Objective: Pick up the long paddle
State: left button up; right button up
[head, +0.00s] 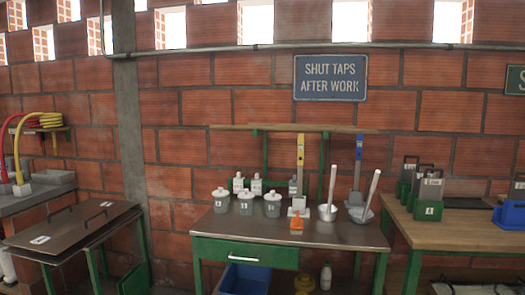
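Two upright long-handled tools are at the back of the metal-topped table in the head view. One has a yellow upper handle (300,150) and a pale lower end; the other has a blue upper handle (359,147) and a grey lower part. Both look paddle-like; I cannot tell which is the long paddle, or whether they hang or stand. Two white-handled tools lean in front: one rises from a pale cup (327,213), the other (371,190) tilts right over a shallow bowl-like end. Neither of my grippers is in view.
The metal table (240,231) also holds several lidded grey jars (247,203), white bottles behind them and a small orange item (296,223). A wooden table (455,232) with green-based boxes stands right. A low bench with a dark lid (75,226) stands left.

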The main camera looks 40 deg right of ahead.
aim_at(287, 129)
jog(key=i+z, duration=0.2)
jog(key=i, duration=0.95)
jog(key=i+j+z, duration=0.15)
jog(key=i, duration=1.05)
jog(key=i+z, duration=0.55)
jog(key=z, duration=0.15)
